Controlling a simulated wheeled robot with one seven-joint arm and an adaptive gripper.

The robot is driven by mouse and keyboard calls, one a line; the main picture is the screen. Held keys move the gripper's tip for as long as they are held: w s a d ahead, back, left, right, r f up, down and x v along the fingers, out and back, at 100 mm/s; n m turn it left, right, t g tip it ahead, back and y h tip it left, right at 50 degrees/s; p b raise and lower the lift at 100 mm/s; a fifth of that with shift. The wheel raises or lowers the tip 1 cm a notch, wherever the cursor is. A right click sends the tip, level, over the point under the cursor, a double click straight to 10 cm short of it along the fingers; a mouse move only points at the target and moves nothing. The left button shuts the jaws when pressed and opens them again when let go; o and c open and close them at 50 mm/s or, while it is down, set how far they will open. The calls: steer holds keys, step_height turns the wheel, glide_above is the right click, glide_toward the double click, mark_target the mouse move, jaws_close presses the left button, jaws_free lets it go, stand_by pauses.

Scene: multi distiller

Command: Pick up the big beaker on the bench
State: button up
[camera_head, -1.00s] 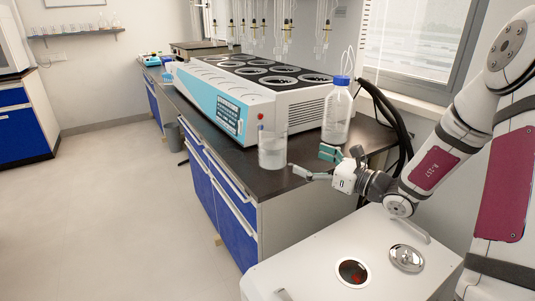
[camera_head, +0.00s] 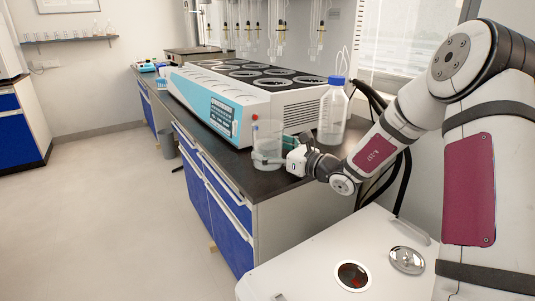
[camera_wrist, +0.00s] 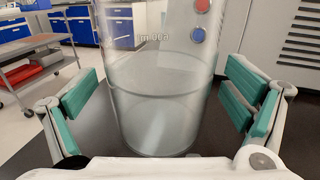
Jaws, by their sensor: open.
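The big beaker (camera_head: 267,146) is clear glass and stands upright near the front edge of the dark bench top (camera_head: 262,184). In the wrist view the beaker (camera_wrist: 155,95) fills the middle and bears a volume marking near its rim. It seems to hold some clear liquid. My gripper (camera_wrist: 160,105) is open, with a teal pad on each side of the beaker. A gap shows between each pad and the glass. In the head view my gripper (camera_head: 281,150) is at the beaker's right side, and the beaker hides part of it.
A blue-capped bottle (camera_head: 332,112) stands behind and right of my gripper. The multi distiller (camera_head: 240,95) stands close behind the beaker, with red and blue buttons on its near end. Black hoses (camera_head: 372,97) hang at the bench's right. The floor (camera_head: 100,210) at left is clear.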

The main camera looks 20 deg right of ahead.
mark_target(268, 135)
steer(key=shift+w+a, duration=0.35)
steer(key=shift+w, duration=0.15)
steer(key=shift+r, duration=0.1)
steer(key=c, duration=1.8)
steer(key=shift+r, duration=0.2)
steer(key=shift+r+p, duration=0.7)
steer(key=shift+r, duration=0.75)
steer(key=shift+s+r, duration=0.2)
steer(key=shift+s+d+r+p, duration=0.25)
steer(key=shift+s+p, duration=0.25)
steer(key=shift+s, duration=2.1)
steer(key=shift+s+d+r+p, duration=0.2)
steer(key=shift+s+p, duration=0.35)
steer(key=shift+s, duration=2)
steer(key=shift+s+d+r+p, duration=0.15)
steer(key=shift+s+d+p, duration=0.25)
steer(key=shift+s, duration=2.2)
